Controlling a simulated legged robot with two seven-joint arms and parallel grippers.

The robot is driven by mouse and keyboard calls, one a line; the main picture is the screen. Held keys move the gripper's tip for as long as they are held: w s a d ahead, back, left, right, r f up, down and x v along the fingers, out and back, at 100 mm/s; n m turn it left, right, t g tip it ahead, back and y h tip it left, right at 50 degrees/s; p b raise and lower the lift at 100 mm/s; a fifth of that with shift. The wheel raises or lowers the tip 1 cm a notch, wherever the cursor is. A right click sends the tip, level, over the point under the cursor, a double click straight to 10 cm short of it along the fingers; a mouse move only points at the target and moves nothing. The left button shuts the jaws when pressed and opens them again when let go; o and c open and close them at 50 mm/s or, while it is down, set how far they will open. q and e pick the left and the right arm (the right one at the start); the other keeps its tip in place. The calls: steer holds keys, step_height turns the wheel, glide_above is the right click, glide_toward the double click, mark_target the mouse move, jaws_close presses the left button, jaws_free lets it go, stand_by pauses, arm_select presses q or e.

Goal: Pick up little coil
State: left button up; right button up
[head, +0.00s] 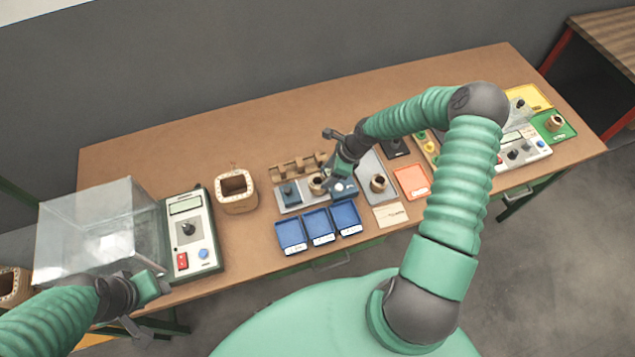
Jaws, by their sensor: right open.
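A small brown coil (316,184) sits on a grey plate in the middle of the table. My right gripper (338,188) is just to its right, low over the plate, and hides part of it. The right gripper is open; whether it touches the coil cannot be told. Another small coil (379,184) stands upright on a second grey plate, to the right of the gripper. A third small coil (556,122) is on a green mat at the far right. My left gripper (150,292) is at the table's front left edge, away from these coils; its jaws are unclear.
A larger square coil (236,203) stands left of the middle. Three blue bins (291,234) line the front. A clear box (90,225) and a meter (187,210) are at left. A brown rack (290,168) stands behind the plate. The table's back left is free.

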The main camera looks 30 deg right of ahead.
mark_target(317, 182)
steer(key=a+f, duration=0.1)
steer(key=w+a+f+p, duration=0.1)
steer(key=f, duration=0.1)
steer(key=a+f, duration=0.1)
steer(key=a, duration=0.1)
steer(key=shift+w+f+p, duration=0.3)
steer(key=shift+f, duration=0.05)
steer(key=shift+w+d+f, duration=0.1)
steer(key=shift+f, duration=0.2)
steer(key=shift+d+f, duration=0.15)
steer(key=shift+d, duration=0.3)
steer(key=shift+c, duration=2.3)
steer(key=shift+a, duration=0.25)
jaws_close()
arm_select(q)
steer(key=shift+s+a+r, duration=0.1)
steer(key=shift+a+r, duration=0.5)
steer(key=shift+r, duration=0.25)
arm_select(e)
steer(key=shift+r, duration=0.2)
